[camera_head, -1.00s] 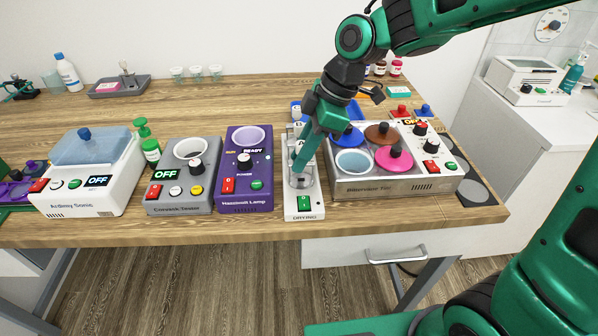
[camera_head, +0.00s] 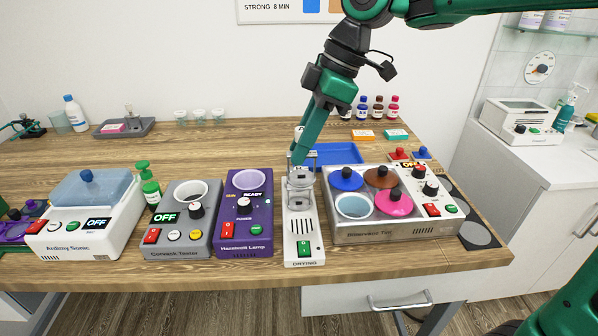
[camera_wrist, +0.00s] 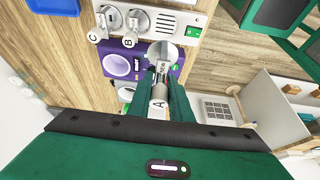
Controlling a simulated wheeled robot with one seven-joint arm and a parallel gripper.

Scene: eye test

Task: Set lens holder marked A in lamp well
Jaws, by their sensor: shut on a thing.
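My gripper (camera_wrist: 161,88) is shut on the lens holder marked A (camera_wrist: 158,103); its round clear lens sticks out past the fingertips in the wrist view. In the head view my gripper (camera_head: 298,163) is over the white drying stand (camera_head: 303,246), with the lens holder (camera_head: 300,183) beneath it. I cannot tell whether the holder is clear of the stand. The purple lamp (camera_head: 244,218) stands just left of the stand and shows READY. Its round lamp well (camera_head: 249,181) looks empty; the well also shows in the wrist view (camera_wrist: 117,65).
Holders B (camera_wrist: 130,38) and C (camera_wrist: 96,36) sit on the drying stand in the wrist view. A grey tester (camera_head: 183,225) stands left of the lamp. A multi-well unit with coloured lids (camera_head: 390,232) stands close right of the stand.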

